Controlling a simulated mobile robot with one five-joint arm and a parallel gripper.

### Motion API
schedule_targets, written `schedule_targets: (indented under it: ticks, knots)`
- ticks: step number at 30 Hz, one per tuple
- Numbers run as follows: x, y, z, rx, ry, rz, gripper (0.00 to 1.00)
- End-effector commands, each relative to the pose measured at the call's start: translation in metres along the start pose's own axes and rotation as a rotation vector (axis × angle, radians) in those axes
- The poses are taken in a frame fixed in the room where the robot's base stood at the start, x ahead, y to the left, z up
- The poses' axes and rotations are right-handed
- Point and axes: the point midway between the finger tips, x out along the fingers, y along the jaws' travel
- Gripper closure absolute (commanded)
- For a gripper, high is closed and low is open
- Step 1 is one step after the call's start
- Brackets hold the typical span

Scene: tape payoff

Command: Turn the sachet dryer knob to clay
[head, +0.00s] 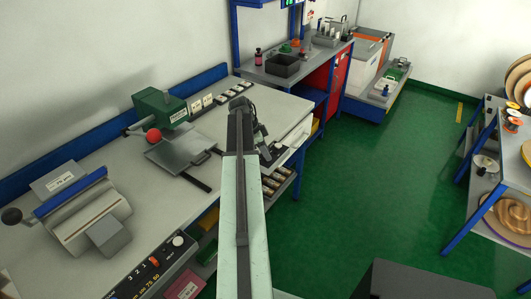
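No label reading "sachet dryer" or "clay" is legible, so I cannot tell for certain which device is the dryer. A black control panel (140,274) with lit red digits and a pale round knob (178,241) sits at the front edge of the left workbench, lower left. The knob's pointer is too small to read. My arm reaches up the middle of the view. My gripper (264,148), dark and small, is at its far end above the bench's right end, well to the right of and beyond the knob. Its fingers are partly hidden and cannot be made out clearly.
On the workbench (120,180) stand a green press (160,108) with a red ball lever and a blue-and-grey sealer (82,208) with a black-knobbed handle. Another bench (300,78) with a black bin stands behind. Reel shelves are at right.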

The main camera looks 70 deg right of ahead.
Motion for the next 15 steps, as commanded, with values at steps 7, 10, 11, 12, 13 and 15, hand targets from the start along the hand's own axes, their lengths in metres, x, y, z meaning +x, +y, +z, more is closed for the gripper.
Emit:
schedule_targets:
  ticks: [7,10,11,12,13,15]
  knots:
    - [0.0004,0.0009,0.0008,-0.029,-0.006,-0.006,1.00]
    - [0.0004,0.0019,0.0008,-0.066,-0.006,-0.020,1.00]
    - [0.0004,0.0020,0.0008,-0.079,-0.006,-0.027,1.00]
    - [0.0004,0.0023,0.0007,-0.102,-0.006,-0.037,1.00]
    - [0.0004,0.0026,0.0007,-0.120,-0.006,-0.044,1.00]
    - [0.0005,0.0032,0.0006,-0.168,-0.006,-0.065,1.00]
